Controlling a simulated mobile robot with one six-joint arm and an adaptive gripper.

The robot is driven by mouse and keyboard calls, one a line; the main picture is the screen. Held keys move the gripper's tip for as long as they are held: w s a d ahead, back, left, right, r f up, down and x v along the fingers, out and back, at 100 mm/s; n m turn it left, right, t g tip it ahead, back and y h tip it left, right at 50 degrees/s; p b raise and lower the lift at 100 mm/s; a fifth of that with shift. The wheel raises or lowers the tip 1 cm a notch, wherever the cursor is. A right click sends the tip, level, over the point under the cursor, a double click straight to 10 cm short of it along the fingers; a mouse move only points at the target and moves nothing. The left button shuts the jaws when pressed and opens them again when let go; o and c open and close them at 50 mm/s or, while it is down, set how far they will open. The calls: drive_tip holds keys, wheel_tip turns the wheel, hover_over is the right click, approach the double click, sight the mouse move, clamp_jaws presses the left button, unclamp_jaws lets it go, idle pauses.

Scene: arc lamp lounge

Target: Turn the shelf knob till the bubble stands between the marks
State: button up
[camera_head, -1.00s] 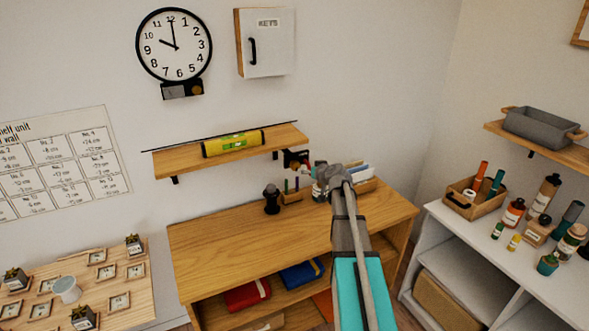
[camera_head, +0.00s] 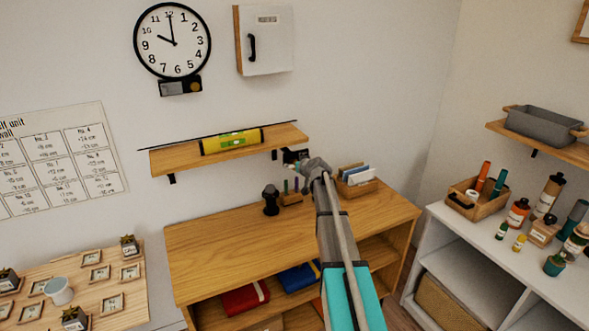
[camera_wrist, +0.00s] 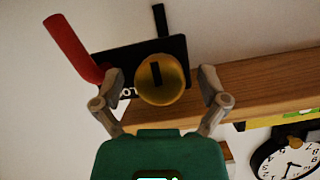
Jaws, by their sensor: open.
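The knob (camera_wrist: 162,79) is round and brass-coloured with a dark slot, set on a black plate (camera_wrist: 115,62) at the shelf's end. My gripper (camera_wrist: 160,86) is open, with one finger on each side of the knob in the wrist view; I see no clear contact. In the head view my gripper (camera_head: 303,168) is at the black plate below the shelf's right end, and the knob cannot be made out. The wooden shelf (camera_head: 178,160) carries a yellow-green spirit level (camera_head: 231,141). Its bubble is too small to place against the marks.
A red curved bar (camera_wrist: 72,48) stands beside the plate in the wrist view. Below are a wooden cabinet (camera_head: 225,235), a dark stand (camera_head: 270,200) and a card box (camera_head: 358,186). A wall clock (camera_head: 172,41) and key cabinet (camera_head: 265,40) hang above.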

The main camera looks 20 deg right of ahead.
idle(0.3)
drive_tip(key=shift+a, duration=0.1)
drive_tip(key=c, duration=1.1)
drive_tip(key=shift+c, duration=0.2)
drive_tip(key=m+y+b, duration=0.1)
drive_tip(key=m+y, duration=0.1)
drive_tip(key=m, duration=0.2)
drive_tip(key=shift+f+y+b, duration=0.15)
drive_tip(key=shift+y+b, duration=0.15)
drive_tip(key=shift+y, duration=0.1)
drive_tip(key=m+t+y+b, duration=0.1)
drive_tip(key=m+y+b, duration=0.1)
drive_tip(key=m, duration=0.2)
drive_tip(key=shift+m, duration=0.3)
drive_tip(key=o, duration=1.1)
